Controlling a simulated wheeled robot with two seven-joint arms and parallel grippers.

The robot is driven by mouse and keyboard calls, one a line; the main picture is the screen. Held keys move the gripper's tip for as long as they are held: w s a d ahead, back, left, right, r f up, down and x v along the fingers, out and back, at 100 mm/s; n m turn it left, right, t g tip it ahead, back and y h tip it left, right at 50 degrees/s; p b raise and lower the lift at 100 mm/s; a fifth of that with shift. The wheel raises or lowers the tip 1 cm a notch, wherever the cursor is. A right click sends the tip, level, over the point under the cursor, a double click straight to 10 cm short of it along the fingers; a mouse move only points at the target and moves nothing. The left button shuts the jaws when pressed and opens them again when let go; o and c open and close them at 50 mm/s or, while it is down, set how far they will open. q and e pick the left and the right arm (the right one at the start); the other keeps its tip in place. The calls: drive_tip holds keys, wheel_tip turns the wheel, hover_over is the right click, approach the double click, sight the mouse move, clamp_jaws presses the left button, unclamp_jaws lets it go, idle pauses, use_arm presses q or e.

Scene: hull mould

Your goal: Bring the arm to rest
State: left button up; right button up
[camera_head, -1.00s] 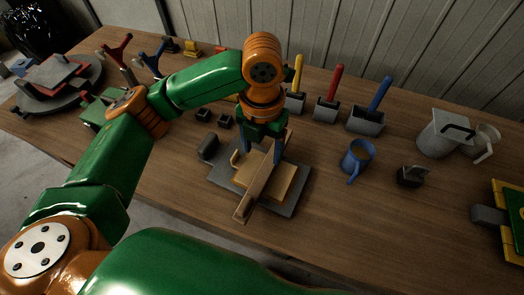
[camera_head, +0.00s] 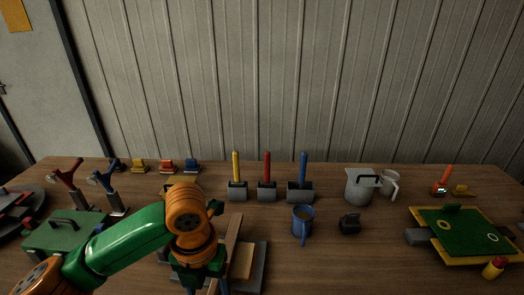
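My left arm comes in from the lower left, and its gripper (camera_head: 206,287) is at the bottom edge, over the grey plate (camera_head: 258,275). Its fingertips are hidden or cut off by the picture edge, so its opening does not show clearly. A long wooden strip (camera_head: 232,238) passes beside and behind the gripper. A lighter wooden block (camera_head: 241,262) lies on the plate to the right of the strip. Whether the gripper touches the strip cannot be told. My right gripper is not in view.
On the wooden table stand grey blocks with yellow (camera_head: 236,168), red (camera_head: 267,168) and blue (camera_head: 303,168) handles, a blue mug (camera_head: 303,220), a grey jug (camera_head: 360,186) and a green board (camera_head: 460,232). A green case (camera_head: 60,233) is at left. The front right middle is clear.

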use_arm(q)
drive_tip(key=s+d+f+n+t+h, duration=0.1)
drive_tip(key=s+d+f+n+h, duration=0.15)
drive_tip(key=f+n, duration=0.45)
drive_tip(key=s+d+f+n+t+h, duration=0.1)
drive_tip(key=s+d+f+n+h, duration=0.2)
drive_tip(key=n, duration=0.8)
drive_tip(key=s+a+f+n+t+y, duration=0.1)
drive_tip(key=s+a+f+n+y, duration=0.25)
drive_tip(key=a+n, duration=0.4)
drive_tip(key=s+a+f+n+y, duration=0.25)
drive_tip(key=s+a+n, duration=0.2)
drive_tip(key=n, duration=0.55)
wheel_tip(320, 180, down, 16)
drive_tip(key=s+a+f+g, duration=0.2)
drive_tip(key=s+f, duration=0.9)
drive_tip(key=s, duration=0.2)
drive_tip(key=shift+s+a+f, duration=0.2)
drive_tip(key=shift+s+f, duration=0.05)
drive_tip(key=shift+s, duration=0.1)
